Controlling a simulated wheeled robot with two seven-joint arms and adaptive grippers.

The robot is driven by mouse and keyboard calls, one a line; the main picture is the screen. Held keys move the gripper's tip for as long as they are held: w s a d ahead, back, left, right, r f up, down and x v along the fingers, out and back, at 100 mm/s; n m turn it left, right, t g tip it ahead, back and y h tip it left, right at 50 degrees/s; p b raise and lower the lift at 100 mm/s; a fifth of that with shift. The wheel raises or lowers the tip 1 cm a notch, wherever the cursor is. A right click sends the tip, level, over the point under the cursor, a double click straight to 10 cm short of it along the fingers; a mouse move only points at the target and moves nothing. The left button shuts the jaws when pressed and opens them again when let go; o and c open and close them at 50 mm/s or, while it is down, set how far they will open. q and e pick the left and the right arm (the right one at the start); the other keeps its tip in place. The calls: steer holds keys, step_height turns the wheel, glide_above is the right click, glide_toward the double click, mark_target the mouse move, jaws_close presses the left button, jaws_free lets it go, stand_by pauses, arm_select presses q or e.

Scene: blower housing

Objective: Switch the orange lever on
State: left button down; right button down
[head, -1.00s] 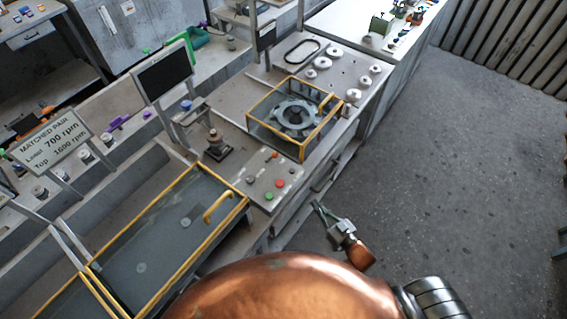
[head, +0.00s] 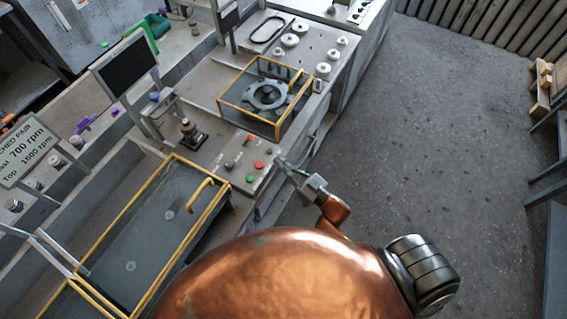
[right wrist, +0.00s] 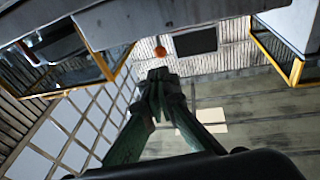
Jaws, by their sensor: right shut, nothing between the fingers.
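The control panel (head: 247,162) on the bench has green and red buttons, and a small orange part (head: 250,138) at its far side looks like the orange lever. Its exact position is too small to read. My right gripper (head: 281,162) is shut and empty, beside the panel's right edge and apart from the lever. In the right wrist view its closed fingers (right wrist: 158,82) point forward, and a round orange knob (right wrist: 161,52) shows just beyond the tips; I cannot tell for sure that it is the lever. My left gripper is not in view.
A yellow-framed clear guard (head: 268,96) over a fan wheel stands behind the panel. A long yellow-edged cover (head: 165,235) with a handle lies to the left. A dark screen (head: 126,66) and a black-based post (head: 190,133) stand nearby.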

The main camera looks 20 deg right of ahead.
steer(key=p, duration=0.1)
glide_toward(248, 140)
steer(key=w+r, duration=0.1)
steer(key=w, duration=0.1)
steer(key=w+a+r, duration=0.1)
steer(key=w+r, duration=0.1)
steer(key=shift+w+a, duration=0.15)
steer(key=shift+a, duration=0.1)
